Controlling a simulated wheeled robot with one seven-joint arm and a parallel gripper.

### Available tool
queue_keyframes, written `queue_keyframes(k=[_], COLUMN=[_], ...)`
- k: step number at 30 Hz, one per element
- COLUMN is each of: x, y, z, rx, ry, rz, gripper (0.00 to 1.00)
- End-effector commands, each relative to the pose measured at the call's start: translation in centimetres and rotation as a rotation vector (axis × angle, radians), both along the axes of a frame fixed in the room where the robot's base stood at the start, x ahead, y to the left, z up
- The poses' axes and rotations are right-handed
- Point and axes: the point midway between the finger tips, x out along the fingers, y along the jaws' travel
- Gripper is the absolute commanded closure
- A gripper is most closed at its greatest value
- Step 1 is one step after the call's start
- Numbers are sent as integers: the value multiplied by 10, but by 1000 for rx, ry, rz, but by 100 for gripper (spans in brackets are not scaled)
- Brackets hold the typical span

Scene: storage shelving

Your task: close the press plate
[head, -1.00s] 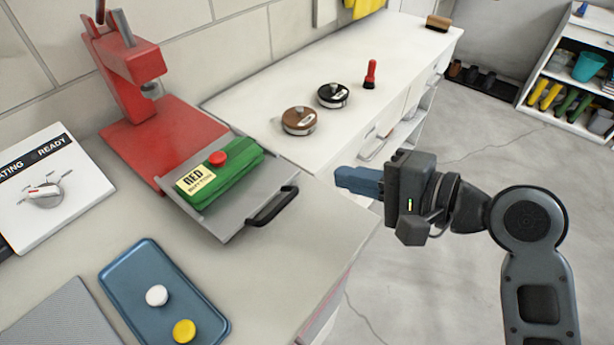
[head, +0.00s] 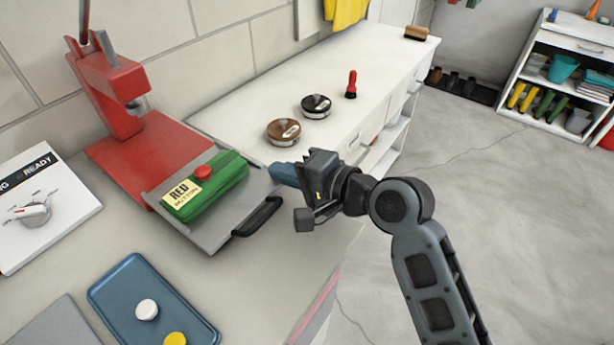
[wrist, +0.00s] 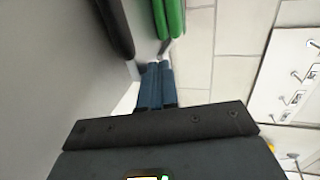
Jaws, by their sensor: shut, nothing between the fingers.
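The red press (head: 120,100) stands at the back left of the grey counter. Its grey press plate (head: 210,232) is slid out toward the front right, with a black handle (head: 258,217) on its front edge. A green block (head: 215,185) with a red button on top and a label reading RED lies on the plate. My gripper (head: 272,172) is shut and empty, its blue fingers pointing left, just right of the plate and above the handle's far end. In the wrist view the shut fingers (wrist: 158,85) point toward the plate's edge, near the green block (wrist: 170,18) and the black handle (wrist: 115,25).
A blue tray (head: 125,282) with a white and a yellow button is at the front left. A dial panel (head: 45,205) stands at the left. A white side counter holds a brown tin (head: 283,132), a black tin (head: 316,106) and a red-handled stamp (head: 351,85).

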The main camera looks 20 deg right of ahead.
Motion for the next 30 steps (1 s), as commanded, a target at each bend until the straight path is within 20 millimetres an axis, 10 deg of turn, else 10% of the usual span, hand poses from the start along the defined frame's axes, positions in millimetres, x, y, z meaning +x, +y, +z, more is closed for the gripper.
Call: queue_keyframes(k=[20, 30], x=[15, 57], y=[10, 39], z=[0, 2], rx=[1, 0], ry=[1, 0], rz=[0, 2], gripper=[100, 100])
